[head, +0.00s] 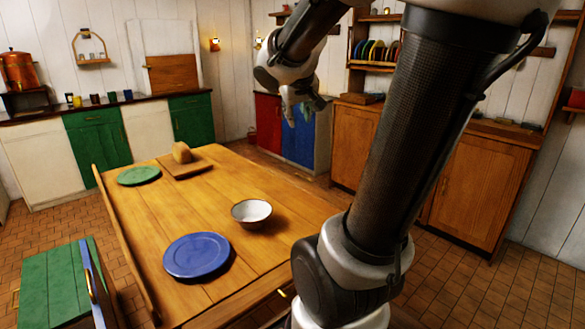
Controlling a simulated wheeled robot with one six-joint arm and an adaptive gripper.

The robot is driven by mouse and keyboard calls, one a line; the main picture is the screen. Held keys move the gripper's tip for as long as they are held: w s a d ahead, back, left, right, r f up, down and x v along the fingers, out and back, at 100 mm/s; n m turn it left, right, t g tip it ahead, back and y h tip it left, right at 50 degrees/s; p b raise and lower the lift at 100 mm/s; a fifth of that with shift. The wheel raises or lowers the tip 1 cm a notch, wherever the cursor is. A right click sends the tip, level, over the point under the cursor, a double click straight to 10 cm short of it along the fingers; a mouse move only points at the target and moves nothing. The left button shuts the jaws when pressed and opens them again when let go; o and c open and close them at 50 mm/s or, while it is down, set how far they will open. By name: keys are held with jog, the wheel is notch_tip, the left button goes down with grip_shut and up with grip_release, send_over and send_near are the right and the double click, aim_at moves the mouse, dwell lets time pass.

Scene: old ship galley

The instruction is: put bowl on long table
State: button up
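A white bowl with a dark rim (251,212) sits upright on the long wooden table (215,200), near its right side. My gripper (303,115) is up beyond the table's far right side, in front of the red and blue cupboards. It is well apart from the bowl. The fingers are small and dark in this view, so I cannot tell whether they are open or shut. I see nothing clearly held in them.
A blue plate (197,256) lies near the table's front, left of the bowl. A green plate (139,175) and a bread loaf (181,152) on a board (187,166) are at the far end. A green bench (53,285) stands left. My arm hides part of the right side.

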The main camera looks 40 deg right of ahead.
jog(key=s+a+f+n+g+y, duration=0.1)
jog(key=s+a+f+y, duration=0.1)
jog(key=s+a, duration=0.5)
jog(key=s+a+f+n+g+y, duration=0.1)
jog(key=s+a+f+n+y, duration=0.1)
jog(key=s+a, duration=0.5)
jog(key=shift+s+a+f+n+y, duration=0.35)
jog(key=shift+s+f+y, duration=0.35)
jog(key=shift+s+f, duration=0.25)
